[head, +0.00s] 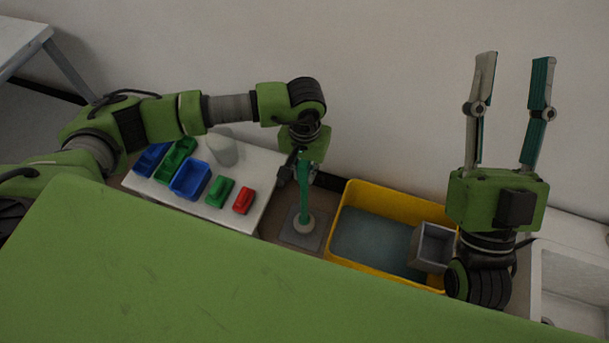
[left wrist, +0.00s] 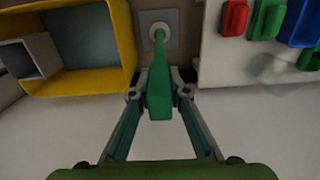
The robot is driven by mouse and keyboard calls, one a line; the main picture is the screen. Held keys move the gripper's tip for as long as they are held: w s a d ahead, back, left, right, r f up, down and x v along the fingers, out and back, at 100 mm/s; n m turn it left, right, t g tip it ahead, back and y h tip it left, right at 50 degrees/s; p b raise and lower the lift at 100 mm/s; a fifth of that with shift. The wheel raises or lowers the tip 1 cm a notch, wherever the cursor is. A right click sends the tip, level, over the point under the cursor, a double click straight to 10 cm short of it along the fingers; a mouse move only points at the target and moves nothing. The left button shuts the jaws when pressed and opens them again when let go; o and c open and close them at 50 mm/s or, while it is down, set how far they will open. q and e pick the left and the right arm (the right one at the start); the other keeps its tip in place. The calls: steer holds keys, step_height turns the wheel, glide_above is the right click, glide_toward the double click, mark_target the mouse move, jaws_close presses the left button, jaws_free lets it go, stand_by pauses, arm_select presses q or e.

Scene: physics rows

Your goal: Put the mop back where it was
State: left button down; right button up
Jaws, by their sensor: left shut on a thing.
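The mop has a green handle (head: 305,192) that stands about upright, with a pale round part (head: 304,224) at its lower end. It is over a grey square plate (head: 289,238) on the floor; I cannot tell whether it touches the plate. My left gripper (head: 302,165) is shut on the upper part of the handle. In the left wrist view, the fingers (left wrist: 160,88) close on both sides of the green handle (left wrist: 159,103). My right gripper (head: 510,90) is raised at the right, open and empty, with its fingers pointing up.
A yellow tub (head: 394,200) with a grey box (head: 434,247) inside stands right of the mop. A white table (head: 262,165) with blue, green and red bins (head: 243,201) and a pale cylinder (head: 223,150) stands to the left. The wall is close behind.

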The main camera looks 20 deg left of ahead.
arm_select(q)
steer(key=shift+f, duration=0.75)
arm_select(e)
steer(key=shift+s+d+r+t+y, duration=0.15)
steer(key=shift+s+r+t+y, duration=0.35)
steer(key=shift+s+r+t, duration=0.35)
steer(key=shift+s, duration=0.2)
